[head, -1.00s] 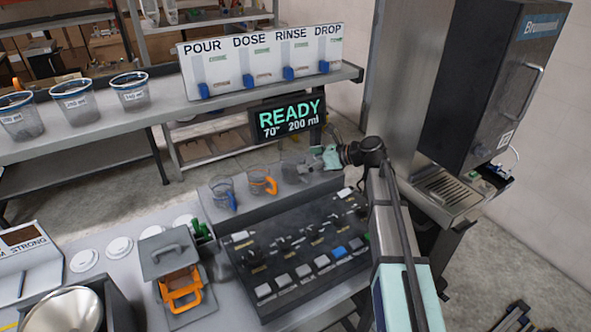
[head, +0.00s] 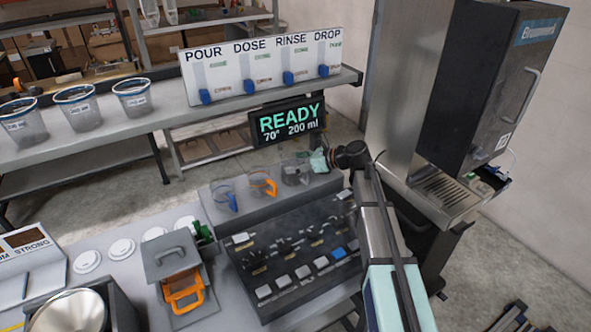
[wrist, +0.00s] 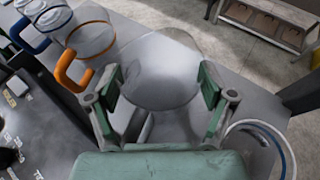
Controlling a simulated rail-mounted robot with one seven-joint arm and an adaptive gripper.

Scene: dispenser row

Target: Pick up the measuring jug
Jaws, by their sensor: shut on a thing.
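A clear grey jug (head: 295,172) stands at the right end of the row on the grey ledge behind the button panel. My gripper (head: 316,162) reaches it from the right. In the wrist view the green-padded fingers of my gripper (wrist: 160,88) sit on both sides of the clear jug (wrist: 160,60), shut on it. Its lower part is partly hidden by the gripper. I cannot tell whether it is off the ledge. An orange-handled jug (head: 262,184) and a blue-handled jug (head: 225,195) stand to its left.
The orange handle (wrist: 70,70) is close to my left finger in the wrist view. A blue-and-white ring (wrist: 283,140) shows at lower right there. The READY screen (head: 288,120) hangs behind the jugs. The dark dispenser (head: 485,90) stands at right.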

